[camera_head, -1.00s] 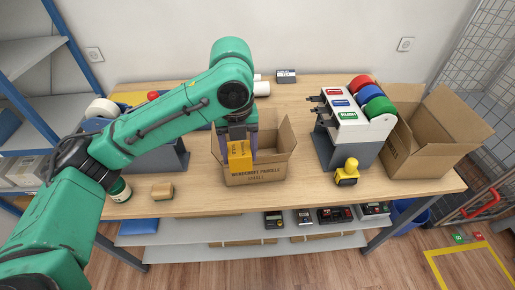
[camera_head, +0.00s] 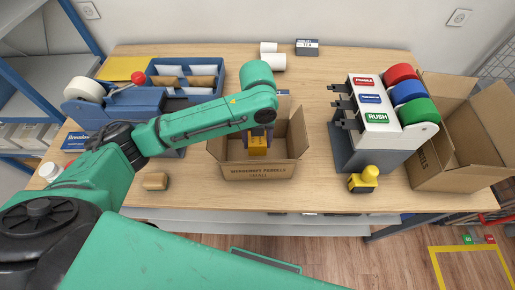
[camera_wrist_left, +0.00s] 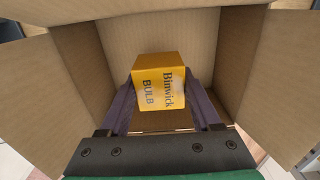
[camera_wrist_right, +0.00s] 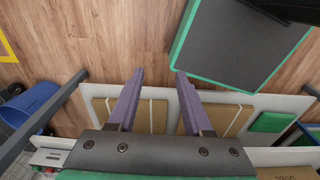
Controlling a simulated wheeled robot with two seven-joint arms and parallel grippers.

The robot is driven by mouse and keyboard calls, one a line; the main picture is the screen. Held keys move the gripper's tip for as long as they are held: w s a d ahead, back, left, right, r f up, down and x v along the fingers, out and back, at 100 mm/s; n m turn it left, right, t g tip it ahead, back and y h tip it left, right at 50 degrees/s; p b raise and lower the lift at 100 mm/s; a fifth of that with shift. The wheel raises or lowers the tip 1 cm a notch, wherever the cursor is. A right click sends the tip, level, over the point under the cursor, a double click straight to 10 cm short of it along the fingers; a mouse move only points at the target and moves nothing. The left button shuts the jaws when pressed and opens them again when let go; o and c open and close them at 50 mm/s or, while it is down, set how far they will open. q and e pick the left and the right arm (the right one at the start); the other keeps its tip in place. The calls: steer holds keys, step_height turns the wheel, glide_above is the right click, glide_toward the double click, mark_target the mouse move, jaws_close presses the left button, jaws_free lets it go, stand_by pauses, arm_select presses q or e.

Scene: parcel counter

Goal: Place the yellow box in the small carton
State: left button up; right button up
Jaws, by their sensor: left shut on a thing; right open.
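The yellow box (camera_head: 257,147) is held in my left gripper (camera_head: 257,134), down inside the opening of the small carton (camera_head: 258,171). In the left wrist view the yellow box (camera_wrist_left: 158,84) shows printed lettering, "Binwick" and "BULB", and sits between the two fingers. The carton's walls and open flaps (camera_wrist_left: 34,95) surround it there. Whether the box touches the carton floor I cannot tell. My right gripper (camera_wrist_right: 152,100) is open and empty in the right wrist view, over the floor and lower shelf by the counter's front.
A larger open carton (camera_head: 455,145) stands at the right, beside a label dispenser (camera_head: 375,120) with coloured rolls. A yellow-handled stamp (camera_head: 363,180) and a wooden block (camera_head: 155,181) lie near the front edge. A tape dispenser (camera_head: 120,100) and blue sorting tray (camera_head: 187,66) are at left.

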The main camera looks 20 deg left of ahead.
mark_target(258, 138)
arm_select(q)
step_height(258, 138, down, 5)
steer(key=shift+r, duration=0.2)
steer(key=shift+f, duration=0.45)
steer(key=o, duration=1.4)
steer(key=shift+c, duration=0.2)
arm_select(e)
steer(key=shift+w+r, duration=0.4)
steer(key=shift+w, duration=0.4)
arm_select(q)
step_height(258, 138, up, 12)
steer(key=shift+f+b, duration=0.15)
steer(key=shift+b, duration=0.7)
steer(key=shift+r, duration=0.3)
arm_select(e)
step_height(258, 138, down, 2)
steer(key=shift+w+a+f, duration=0.1)
steer(key=shift+a, duration=0.05)
